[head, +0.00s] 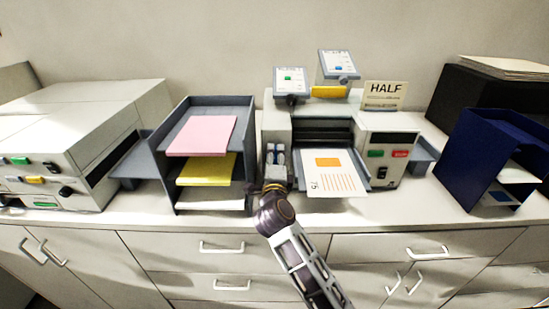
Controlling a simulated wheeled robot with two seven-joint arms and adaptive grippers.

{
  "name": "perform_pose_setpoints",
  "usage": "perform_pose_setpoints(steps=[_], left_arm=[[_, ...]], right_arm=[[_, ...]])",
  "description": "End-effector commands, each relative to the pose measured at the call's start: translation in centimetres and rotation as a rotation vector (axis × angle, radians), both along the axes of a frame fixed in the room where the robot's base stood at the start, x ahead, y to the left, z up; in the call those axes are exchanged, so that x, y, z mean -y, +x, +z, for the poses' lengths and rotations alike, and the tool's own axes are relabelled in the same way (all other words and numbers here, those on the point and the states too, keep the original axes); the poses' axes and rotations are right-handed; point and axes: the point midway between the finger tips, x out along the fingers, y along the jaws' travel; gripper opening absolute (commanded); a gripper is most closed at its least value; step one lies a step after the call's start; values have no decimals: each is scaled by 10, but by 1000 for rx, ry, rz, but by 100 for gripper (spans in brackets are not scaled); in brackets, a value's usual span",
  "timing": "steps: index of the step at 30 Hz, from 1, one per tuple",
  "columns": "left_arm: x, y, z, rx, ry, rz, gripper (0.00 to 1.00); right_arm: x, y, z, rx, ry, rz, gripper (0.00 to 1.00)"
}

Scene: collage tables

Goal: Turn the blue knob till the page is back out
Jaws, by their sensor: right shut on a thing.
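The machine (276,124) stands in the middle of the counter. A white page (335,180) with an orange block, orange lines and the number 75 lies out at its front, on the grey tray below the slot. My right gripper (275,160) reaches up to the front left of the machine, left of the page. It is shut on the blue knob, which is mostly hidden by the fingers. My left gripper is out of view.
Left of the machine a grey sorter (218,102) holds pink, yellow and white paper. A dark blue rack (485,140) is at right. Drawers (222,247) lie below.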

Motion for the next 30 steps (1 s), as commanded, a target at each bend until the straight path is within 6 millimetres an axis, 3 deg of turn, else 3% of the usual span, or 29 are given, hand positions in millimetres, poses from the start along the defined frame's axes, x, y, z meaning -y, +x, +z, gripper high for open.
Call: perform_pose_setpoints(steps=[10, 11, 15, 30], left_arm=[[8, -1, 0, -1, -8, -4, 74], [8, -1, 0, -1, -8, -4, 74], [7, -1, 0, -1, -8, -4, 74], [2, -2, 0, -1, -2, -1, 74]], right_arm=[[0, 0, -3, -4, 1, 0, 29], [0, 0, -3, -4, 0, 0, 55], [0, 0, -2, -4, 1, 0, 73], [0, -4, -1, -1, 1, 0, 74]])
